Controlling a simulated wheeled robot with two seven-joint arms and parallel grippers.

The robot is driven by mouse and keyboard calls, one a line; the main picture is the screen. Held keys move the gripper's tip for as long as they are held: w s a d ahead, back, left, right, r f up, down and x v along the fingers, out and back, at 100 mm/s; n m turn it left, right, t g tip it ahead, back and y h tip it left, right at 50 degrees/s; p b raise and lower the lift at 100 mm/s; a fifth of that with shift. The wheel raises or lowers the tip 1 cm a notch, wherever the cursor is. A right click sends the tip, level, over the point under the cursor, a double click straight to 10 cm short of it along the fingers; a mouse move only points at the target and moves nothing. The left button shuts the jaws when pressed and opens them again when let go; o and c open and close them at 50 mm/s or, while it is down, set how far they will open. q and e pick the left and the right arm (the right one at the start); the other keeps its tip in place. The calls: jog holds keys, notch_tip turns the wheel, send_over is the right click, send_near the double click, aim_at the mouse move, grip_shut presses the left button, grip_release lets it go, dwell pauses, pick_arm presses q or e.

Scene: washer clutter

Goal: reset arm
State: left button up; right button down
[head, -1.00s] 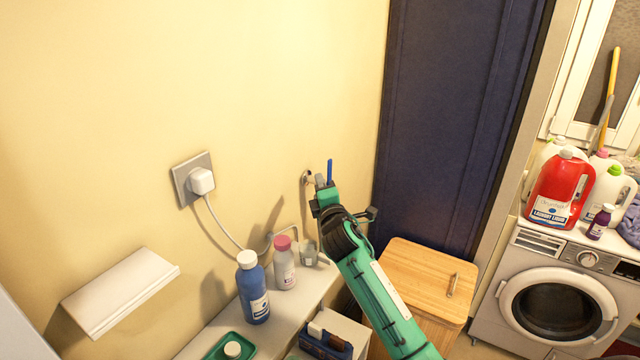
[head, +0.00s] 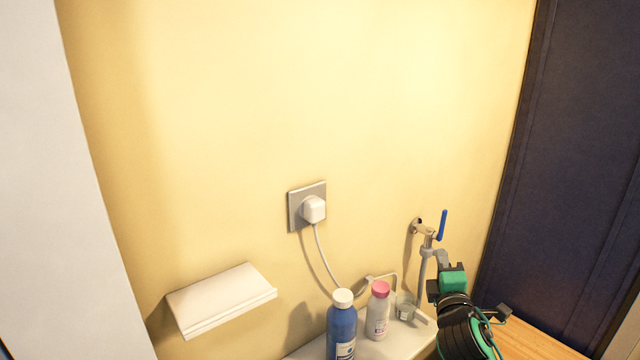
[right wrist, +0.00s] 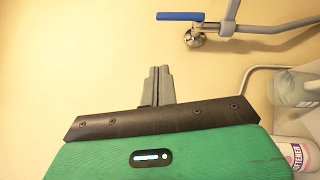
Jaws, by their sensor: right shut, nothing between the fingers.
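My right arm comes in at the lower right of the head view. Its green and black gripper (head: 440,258) is raised in front of the wall, just below the tap with the blue lever (head: 442,226). In the right wrist view the gripper's grey fingers (right wrist: 159,85) are together with nothing between them. The blue lever (right wrist: 180,16) and its pipe show at the top of that view, apart from the fingers. My left gripper is in neither view.
A blue bottle (head: 342,328), a pink-capped bottle (head: 378,312) and a clear cup (head: 404,306) stand on a white ledge. A plug (head: 314,209) with a cord sits in the wall socket. A white shelf (head: 222,297) juts out at left. A wooden lid (head: 530,338) is at lower right.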

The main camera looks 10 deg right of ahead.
jog(key=s+a+f+m+g+y, duration=0.15)
jog(key=s+f+m+g, duration=0.25)
jog(key=s+f, duration=0.4)
jog(key=s+a+f+m+g, duration=0.4)
jog(key=s+f, duration=0.3)
jog(key=f, duration=0.4)
jog(key=s+a+f+m+g+y, duration=0.1)
jog(key=s+a+f+m+g, duration=0.15)
jog(key=s, duration=0.45)
jog(key=s+a+f+m+g+y, duration=0.1)
jog(key=s+a+f+m+g, duration=0.15)
jog(key=s, duration=0.45)
jog(key=s+a+f+m+g+y, duration=0.1)
jog(key=s+f+m+g+y, duration=0.15)
jog(key=s, duration=0.55)
notch_tip(320, 180, down, 30)
jog(key=g+h, duration=0.1)
jog(key=s+d+f+g, duration=0.1)
jog(key=s+d+f, duration=0.2)
jog(key=s+f, duration=1.6)
notch_tip(320, 180, down, 2)
jog(key=shift+d+f+n+g, duration=0.2)
jog(key=shift+n+g, duration=0.15)
jog(key=shift+n, duration=0.1)
